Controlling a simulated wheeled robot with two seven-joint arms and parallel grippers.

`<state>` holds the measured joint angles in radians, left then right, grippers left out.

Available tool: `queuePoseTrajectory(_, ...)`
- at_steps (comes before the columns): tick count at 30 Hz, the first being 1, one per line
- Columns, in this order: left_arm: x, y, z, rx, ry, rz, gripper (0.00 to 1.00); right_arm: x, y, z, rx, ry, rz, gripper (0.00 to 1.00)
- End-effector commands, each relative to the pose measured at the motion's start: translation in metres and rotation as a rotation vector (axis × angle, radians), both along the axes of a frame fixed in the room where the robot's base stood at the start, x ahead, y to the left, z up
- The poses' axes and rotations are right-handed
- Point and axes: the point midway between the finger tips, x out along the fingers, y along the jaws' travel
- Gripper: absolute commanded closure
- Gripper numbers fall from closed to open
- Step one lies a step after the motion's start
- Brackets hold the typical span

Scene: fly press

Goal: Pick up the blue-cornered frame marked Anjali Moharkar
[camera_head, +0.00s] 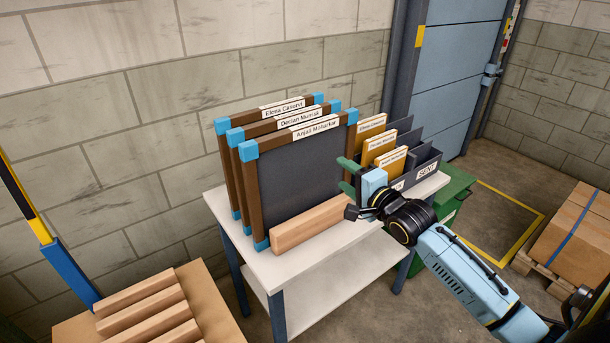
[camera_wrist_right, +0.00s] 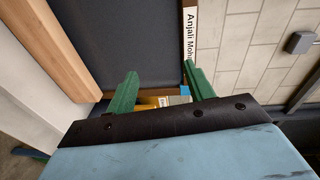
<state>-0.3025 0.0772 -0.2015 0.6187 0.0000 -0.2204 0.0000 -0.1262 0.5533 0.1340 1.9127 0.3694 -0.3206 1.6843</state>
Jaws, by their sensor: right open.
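The frame marked Anjali Moharkar (camera_head: 303,175) stands upright at the front of a row of three brown, blue-cornered frames on a white table (camera_head: 315,244). It has a dark panel and a white label on its top rail. In the right wrist view its panel (camera_wrist_right: 115,38) and label show close up. My right gripper (camera_head: 347,175) is open, with green fingers at the frame's right edge. In the right wrist view the gripper (camera_wrist_right: 161,88) has a blue corner showing between its fingers. I cannot tell whether the fingers touch the frame. My left gripper is not in view.
A wooden bar (camera_head: 308,224) lies in front of the frame. To the right stands a dark box marked SENT (camera_head: 424,173) with yellow labelled folders (camera_head: 373,124). Behind is a block wall (camera_head: 130,120). Wooden bars (camera_head: 140,292) lie at lower left; a green bin (camera_head: 455,190) stands right.

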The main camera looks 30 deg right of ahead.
Motion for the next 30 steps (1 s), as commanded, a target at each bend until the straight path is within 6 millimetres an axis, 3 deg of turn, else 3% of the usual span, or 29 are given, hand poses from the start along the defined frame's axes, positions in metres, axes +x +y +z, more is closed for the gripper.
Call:
queuePoseTrajectory(1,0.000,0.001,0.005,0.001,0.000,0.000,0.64,0.000,0.004,0.025,0.031,-0.035,0.013,0.47)
queuePoseTrajectory(3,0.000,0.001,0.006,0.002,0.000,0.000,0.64,0.000,0.007,0.043,0.071,-0.063,0.024,0.47)
queuePoseTrajectory(6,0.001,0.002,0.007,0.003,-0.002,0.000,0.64,0.005,0.010,0.054,0.096,-0.080,0.032,0.47)
queuePoseTrajectory(18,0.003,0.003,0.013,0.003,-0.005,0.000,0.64,0.068,0.012,0.053,0.096,-0.080,0.030,0.47)
queuePoseTrajectory(30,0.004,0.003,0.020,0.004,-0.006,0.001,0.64,0.100,0.016,0.053,0.094,-0.079,0.030,0.47)
